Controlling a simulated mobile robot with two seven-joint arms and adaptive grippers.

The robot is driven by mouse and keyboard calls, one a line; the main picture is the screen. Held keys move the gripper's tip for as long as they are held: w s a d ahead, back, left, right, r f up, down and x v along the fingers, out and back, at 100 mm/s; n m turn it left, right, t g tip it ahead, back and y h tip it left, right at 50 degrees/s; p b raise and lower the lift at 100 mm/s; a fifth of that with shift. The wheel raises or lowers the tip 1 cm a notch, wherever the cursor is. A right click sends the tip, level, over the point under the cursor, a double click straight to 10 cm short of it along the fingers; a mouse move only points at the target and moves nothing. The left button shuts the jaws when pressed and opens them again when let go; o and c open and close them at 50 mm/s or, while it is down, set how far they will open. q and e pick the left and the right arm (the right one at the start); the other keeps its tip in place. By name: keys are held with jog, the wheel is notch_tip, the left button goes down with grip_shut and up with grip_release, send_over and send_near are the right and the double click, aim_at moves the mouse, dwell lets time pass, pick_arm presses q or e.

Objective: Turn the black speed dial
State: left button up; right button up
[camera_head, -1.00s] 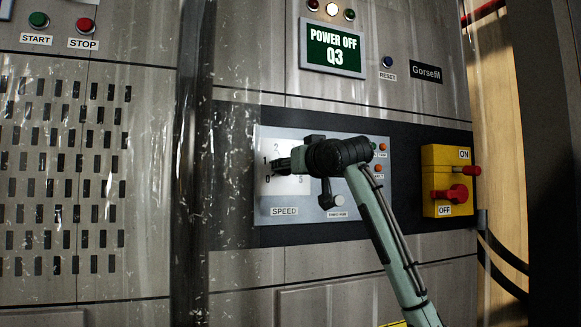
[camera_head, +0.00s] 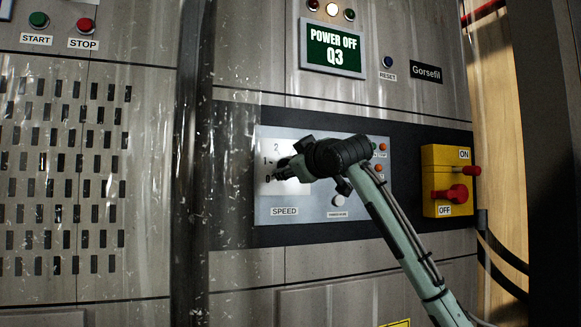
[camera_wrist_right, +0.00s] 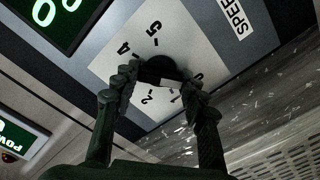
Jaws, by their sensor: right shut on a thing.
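The black speed dial (camera_wrist_right: 158,70) sits on a white scale plate marked with numbers, on a grey panel. In the right wrist view it is between the two dark fingers of my right gripper (camera_wrist_right: 161,88), which are closed on it from both sides. The fingers and hand hide part of the dial, and its exact setting is hard to read. In the head view my right gripper (camera_head: 287,168) is at the SPEED plate (camera_head: 265,185), and the dial is largely hidden behind it. My left gripper is in neither view.
A yellow switch box (camera_head: 434,165) with a red handle stands right of the panel. A green display (camera_head: 333,47) above reads POWER OFF Q3. START (camera_head: 39,21) and STOP (camera_head: 85,25) buttons are upper left. A dark vertical post (camera_head: 190,200) stands left of the panel.

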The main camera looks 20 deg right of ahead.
jog(key=shift+f, duration=0.1)
dwell(0.3)
jog(key=o, duration=1.2)
jog(key=shift+c, duration=0.2)
jog(key=s, duration=1.2)
